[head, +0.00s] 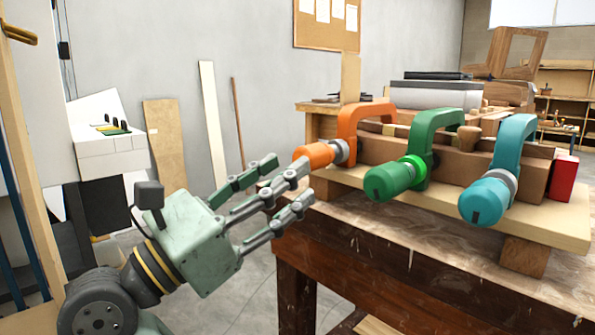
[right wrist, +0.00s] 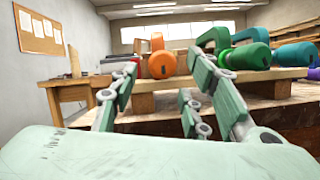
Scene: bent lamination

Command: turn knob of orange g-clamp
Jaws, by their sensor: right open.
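The orange g-clamp (head: 352,117) is the leftmost of three clamps on a wooden block. Its orange knob (head: 316,153) faces toward me. My right gripper (head: 291,182) is open and empty, with its fingers pointing at this knob from the left and front. One fingertip appears close to the knob in the head view; I cannot tell if it touches. In the right wrist view the orange knob (right wrist: 161,65) shows beyond and between the spread fingers (right wrist: 165,82). My left gripper is not in view.
The green clamp (head: 397,178) and teal clamp (head: 490,197) stand to the right of the orange one. A red block (head: 563,178) sits at the right end. The light board (head: 450,199) rests on the wooden workbench (head: 390,255). Open floor lies left of the bench.

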